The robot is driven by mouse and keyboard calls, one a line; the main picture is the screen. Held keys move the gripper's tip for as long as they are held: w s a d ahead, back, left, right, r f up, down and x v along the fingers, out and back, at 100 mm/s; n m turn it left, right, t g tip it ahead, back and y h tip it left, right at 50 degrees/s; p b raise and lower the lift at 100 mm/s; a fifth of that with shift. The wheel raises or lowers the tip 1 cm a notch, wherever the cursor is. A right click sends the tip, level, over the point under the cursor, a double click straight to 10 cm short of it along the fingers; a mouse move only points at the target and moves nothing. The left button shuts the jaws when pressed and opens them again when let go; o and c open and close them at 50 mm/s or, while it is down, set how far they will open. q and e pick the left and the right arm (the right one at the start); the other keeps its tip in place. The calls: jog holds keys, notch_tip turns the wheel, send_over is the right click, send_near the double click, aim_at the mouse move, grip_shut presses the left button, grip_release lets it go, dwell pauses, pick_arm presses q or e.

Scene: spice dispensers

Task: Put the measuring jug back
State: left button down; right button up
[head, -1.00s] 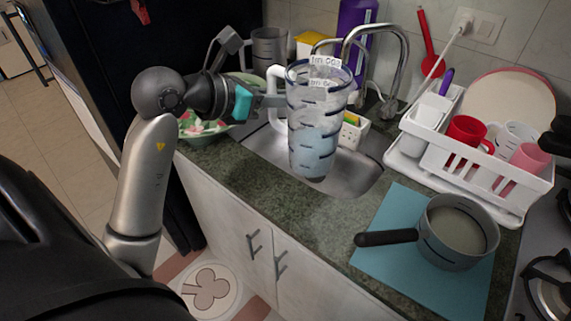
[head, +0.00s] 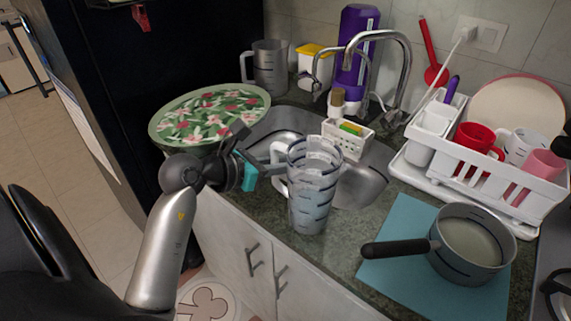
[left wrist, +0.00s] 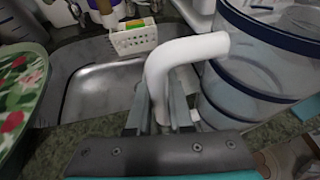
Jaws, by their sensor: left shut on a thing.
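The measuring jug (head: 313,195) is clear with dark blue bands and a white handle. It is upright at the front strip of the counter, before the sink. I cannot tell whether its base touches the counter. My left gripper (head: 274,172) is shut on the jug's handle from the left side. In the left wrist view the white handle (left wrist: 185,52) rises between my left gripper's fingers (left wrist: 160,112), and the jug's banded wall (left wrist: 245,90) fills the right. My right gripper is not in view.
The sink (head: 360,186) lies behind the jug, with a tap (head: 402,70) and sponge caddy (head: 347,139). A floral tray (head: 210,116) is left, a grey pitcher (head: 270,68) behind. Right are a dish rack (head: 480,170) and a saucepan (head: 470,262) on a blue mat (head: 400,222).

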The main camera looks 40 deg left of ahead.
pick_arm(q)
jog(key=shift+f, duration=0.1)
jog(key=c, duration=0.8)
grip_release()
jog(key=shift+s+r, duration=0.1)
jog(key=shift+r, duration=0.15)
jog(key=p+v, duration=0.1)
jog(key=v, duration=1.1)
